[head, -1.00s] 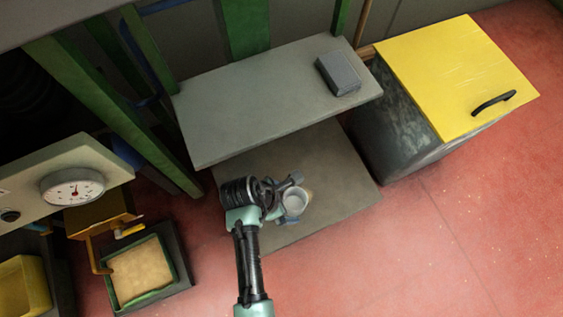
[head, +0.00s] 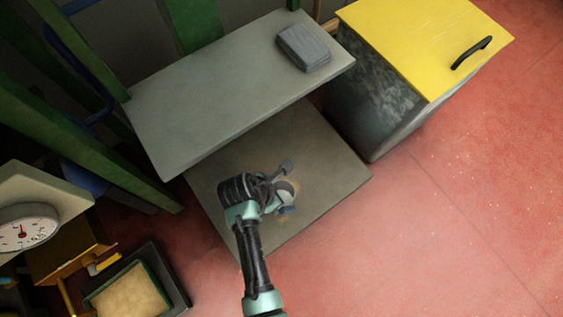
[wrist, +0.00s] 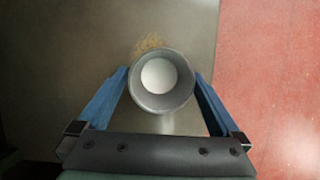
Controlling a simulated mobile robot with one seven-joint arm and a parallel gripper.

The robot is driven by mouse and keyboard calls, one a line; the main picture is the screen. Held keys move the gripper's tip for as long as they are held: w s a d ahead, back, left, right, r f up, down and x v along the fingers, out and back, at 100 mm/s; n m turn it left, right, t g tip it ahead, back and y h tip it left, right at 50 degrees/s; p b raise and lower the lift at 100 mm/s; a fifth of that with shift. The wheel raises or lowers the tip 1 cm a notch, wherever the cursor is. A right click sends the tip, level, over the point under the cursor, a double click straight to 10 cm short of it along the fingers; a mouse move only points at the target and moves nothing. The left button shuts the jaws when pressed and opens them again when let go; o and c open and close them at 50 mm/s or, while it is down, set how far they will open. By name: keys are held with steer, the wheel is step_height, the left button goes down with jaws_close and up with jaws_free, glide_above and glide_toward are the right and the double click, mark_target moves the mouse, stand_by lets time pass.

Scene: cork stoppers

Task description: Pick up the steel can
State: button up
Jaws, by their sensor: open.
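The steel can (wrist: 162,101) is a grey, open-topped cylinder, seen from above in the wrist view with a pale round area inside. It stands on the low grey board (head: 335,175). In the head view the can (head: 284,189) shows only partly, behind my wrist. My gripper (wrist: 161,79) is open, with one blue finger on each side of the can. Small gaps seem to show between the fingers and the can wall. In the head view my gripper (head: 286,188) is over the can; its height relative to the rim is hard to tell.
A brown crumbly patch (wrist: 152,43) lies beside the can. A grey shelf (head: 220,90) with a dark grey block (head: 303,48) is above and behind the low board. A yellow-lidded bin (head: 425,45) stands at right. Open red floor (head: 430,240) lies at front right.

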mark_target(289, 195)
steer(key=shift+b+x, duration=2.25)
steer(key=shift+x, duration=0.15)
steer(key=shift+s, duration=0.15)
steer(key=c, duration=1.3)
